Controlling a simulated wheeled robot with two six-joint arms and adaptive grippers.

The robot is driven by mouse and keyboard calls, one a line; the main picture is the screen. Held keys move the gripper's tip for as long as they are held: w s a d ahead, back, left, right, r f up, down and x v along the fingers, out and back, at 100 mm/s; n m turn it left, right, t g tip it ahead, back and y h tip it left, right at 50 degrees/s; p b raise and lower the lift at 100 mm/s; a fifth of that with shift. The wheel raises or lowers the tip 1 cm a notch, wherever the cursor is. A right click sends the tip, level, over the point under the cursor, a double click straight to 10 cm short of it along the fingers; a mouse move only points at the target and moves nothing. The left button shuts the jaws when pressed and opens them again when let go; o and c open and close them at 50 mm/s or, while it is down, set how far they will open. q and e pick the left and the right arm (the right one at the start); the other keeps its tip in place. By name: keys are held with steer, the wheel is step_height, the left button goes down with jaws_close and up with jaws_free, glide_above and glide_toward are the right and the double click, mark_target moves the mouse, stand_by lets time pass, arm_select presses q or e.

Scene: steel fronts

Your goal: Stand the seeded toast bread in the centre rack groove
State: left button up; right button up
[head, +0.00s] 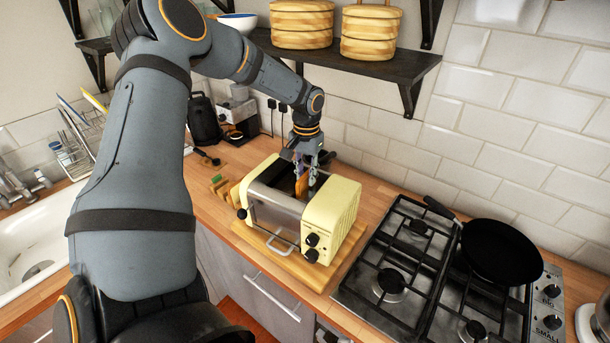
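A cream and steel toaster (275,212) stands on a wooden board on the counter. My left gripper (305,176) points down into the toaster's top opening. An orange-brown slice, apparently the toast bread (301,187), shows between its fingers, its lower part hidden in the toaster. Whether the fingers press on it is too small to tell. Small light wooden pieces, possibly the rack (221,186), show just left of the toaster, partly hidden behind it. Its grooves cannot be made out, nor can seeds on the bread. My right gripper is out of view.
A gas hob (392,283) with a black pan (499,252) is to the right of the toaster. A shelf (345,63) with wooden steamers (301,24) hangs above. A coffee machine (238,118) stands behind left. The sink (35,240) and dish rack are at far left.

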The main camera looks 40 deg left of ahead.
arm_select(q)
steer(key=shift+w, duration=0.1)
steer(key=shift+c, duration=0.9)
steer(key=shift+w, duration=0.1)
steer(key=shift+c, duration=1.3)
jaws_close()
steer(key=shift+r, duration=0.15)
step_height(320, 180, up, 5)
steer(key=p, duration=0.3)
steer(key=shift+f, duration=0.2)
step_height(320, 180, up, 5)
steer(key=p, duration=0.3)
steer(key=shift+p, duration=0.35)
steer(key=shift+f, duration=0.1)
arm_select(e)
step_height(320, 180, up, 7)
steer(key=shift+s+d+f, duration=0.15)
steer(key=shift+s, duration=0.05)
